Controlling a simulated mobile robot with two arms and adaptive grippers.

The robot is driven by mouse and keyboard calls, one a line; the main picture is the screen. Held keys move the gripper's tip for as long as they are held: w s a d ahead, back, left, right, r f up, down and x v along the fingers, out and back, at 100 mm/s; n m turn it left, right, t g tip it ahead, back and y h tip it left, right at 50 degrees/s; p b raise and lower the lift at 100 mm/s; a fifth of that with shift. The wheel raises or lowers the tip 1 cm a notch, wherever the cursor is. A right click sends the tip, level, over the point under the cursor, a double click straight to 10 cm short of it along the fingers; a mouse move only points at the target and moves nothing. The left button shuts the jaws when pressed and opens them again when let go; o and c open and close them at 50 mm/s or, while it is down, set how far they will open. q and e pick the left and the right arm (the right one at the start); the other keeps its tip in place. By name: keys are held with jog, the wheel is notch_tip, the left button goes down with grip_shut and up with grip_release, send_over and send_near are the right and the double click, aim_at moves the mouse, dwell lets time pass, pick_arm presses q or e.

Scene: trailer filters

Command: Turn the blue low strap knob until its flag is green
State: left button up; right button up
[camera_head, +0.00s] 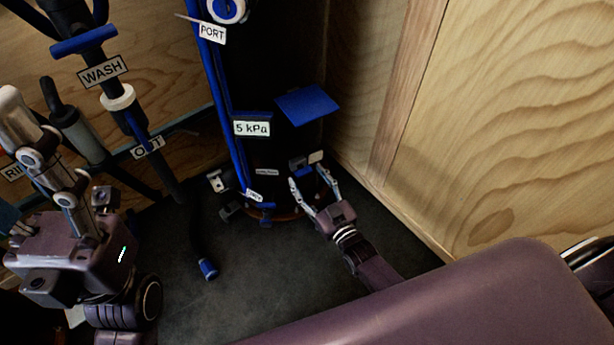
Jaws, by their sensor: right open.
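The fingers partly hide the knob. My left gripper (68,200) is at the left, well away from the housing; its jaw opening is unclear.
A blue plate (308,104) juts out above my right gripper. A wooden wall (500,110) stands close on the right. Dark floor (260,300) is clear in front.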

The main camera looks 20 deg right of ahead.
jog(key=s+d, duration=0.2)
jog(key=s, duration=0.9)
